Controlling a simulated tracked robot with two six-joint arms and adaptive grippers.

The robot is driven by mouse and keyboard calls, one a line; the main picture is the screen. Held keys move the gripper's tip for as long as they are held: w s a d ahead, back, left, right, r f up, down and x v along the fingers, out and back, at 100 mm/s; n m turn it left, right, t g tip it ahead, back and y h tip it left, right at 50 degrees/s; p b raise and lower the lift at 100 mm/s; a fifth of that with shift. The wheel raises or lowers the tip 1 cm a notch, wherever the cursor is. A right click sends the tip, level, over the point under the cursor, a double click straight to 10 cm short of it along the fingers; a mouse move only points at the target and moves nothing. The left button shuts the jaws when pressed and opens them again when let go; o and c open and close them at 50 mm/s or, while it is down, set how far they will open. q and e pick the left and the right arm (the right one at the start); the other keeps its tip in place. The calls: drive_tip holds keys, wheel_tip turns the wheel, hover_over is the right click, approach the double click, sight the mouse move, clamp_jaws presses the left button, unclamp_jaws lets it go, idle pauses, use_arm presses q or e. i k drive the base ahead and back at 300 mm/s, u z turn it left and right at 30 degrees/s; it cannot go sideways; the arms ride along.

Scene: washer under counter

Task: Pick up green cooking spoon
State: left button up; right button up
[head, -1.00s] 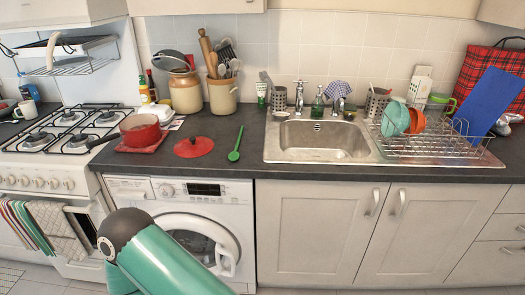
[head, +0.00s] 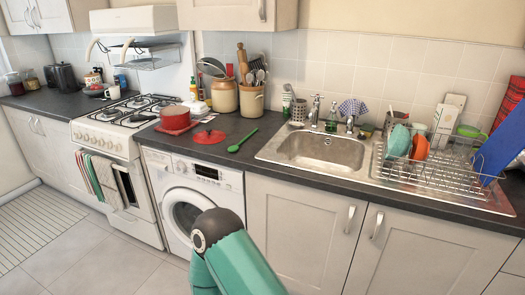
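The green cooking spoon (head: 242,141) lies flat on the dark counter (head: 204,150), above the washing machine and just left of the sink. Its bowl end points toward the counter's front edge. A green arm link of mine with a dark rounded joint rises from the bottom of the view, in front of the washing machine. It is well below the spoon and apart from it. Neither gripper shows in the head view.
Left of the spoon lie a red lid (head: 208,137) and a red pot (head: 175,117). Utensil crocks (head: 251,98) stand behind it. The sink (head: 318,150) and a dish rack (head: 440,172) are to the right. The washing machine (head: 184,187) stands below the counter.

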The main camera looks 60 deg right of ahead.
sight(234, 149)
drive_tip(key=z, duration=0.05)
drive_tip(key=k, duration=0.6)
drive_tip(key=z, duration=0.95)
drive_tip(key=i, duration=1)
drive_tip(key=z, duration=0.1)
